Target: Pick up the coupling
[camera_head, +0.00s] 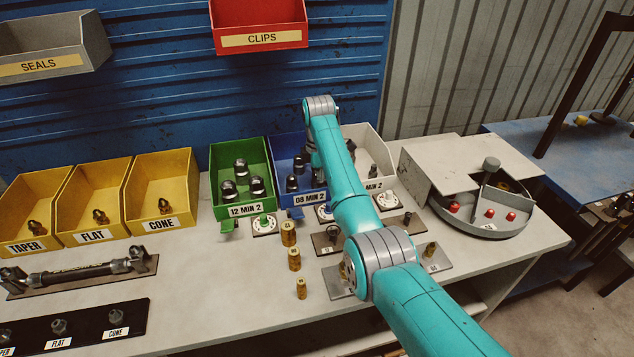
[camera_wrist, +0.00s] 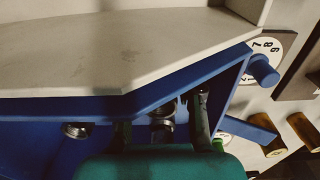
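Dark metal couplings stand in the blue bin (camera_head: 283,147) labelled 08 MIN 2; one coupling (camera_head: 292,184) shows near its front. My arm covers part of the bin in the head view, and my gripper is hidden there. In the wrist view, my gripper (camera_wrist: 160,114) reaches into the blue bin. Its two dark fingers stand apart, with a coupling (camera_wrist: 161,126) between them and a visible gap on each side. Another coupling (camera_wrist: 75,130) lies to the left, outside the fingers.
The green bin (camera_head: 226,152) of larger couplings is left of the blue one; a pale bin (camera_head: 369,140) is right. Brass sleeves (camera_head: 289,233) and plates with small parts stand in front. The round crimper (camera_head: 480,205) is at right.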

